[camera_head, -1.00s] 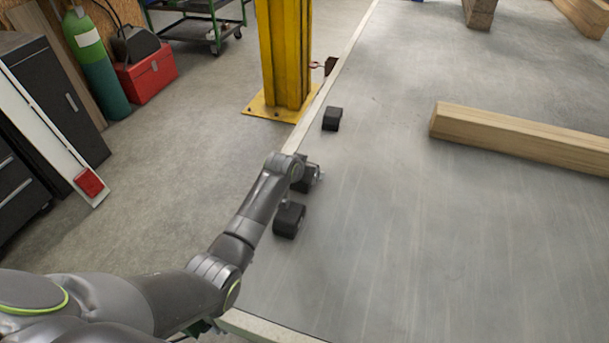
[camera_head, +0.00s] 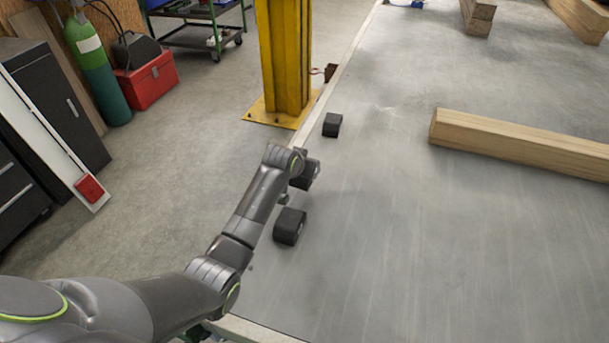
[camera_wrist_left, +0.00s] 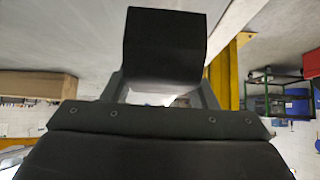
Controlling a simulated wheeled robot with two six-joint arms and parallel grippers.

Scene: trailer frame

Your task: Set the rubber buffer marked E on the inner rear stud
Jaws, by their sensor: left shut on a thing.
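My left gripper (camera_wrist_left: 162,95) is shut on a black rubber block (camera_wrist_left: 165,45), which shows between its fingers in the left wrist view. I see no letter on the block's visible face. In the head view, my left arm reaches in from the lower left. A dark shape (camera_head: 306,174) beside its wrist is partly hidden, and I cannot tell block from gripper there. A similar black block (camera_head: 290,226) sits nearer on the grey deck, and another (camera_head: 332,124) sits farther along by the deck's left edge. No stud is distinct. My right gripper is not in view.
The grey deck (camera_head: 400,240) is clear to the right of the blocks. A timber beam (camera_head: 520,140) lies across its right side. A yellow post (camera_head: 284,60) stands just beyond the deck's left edge. A red toolbox (camera_head: 148,80) stands on the floor.

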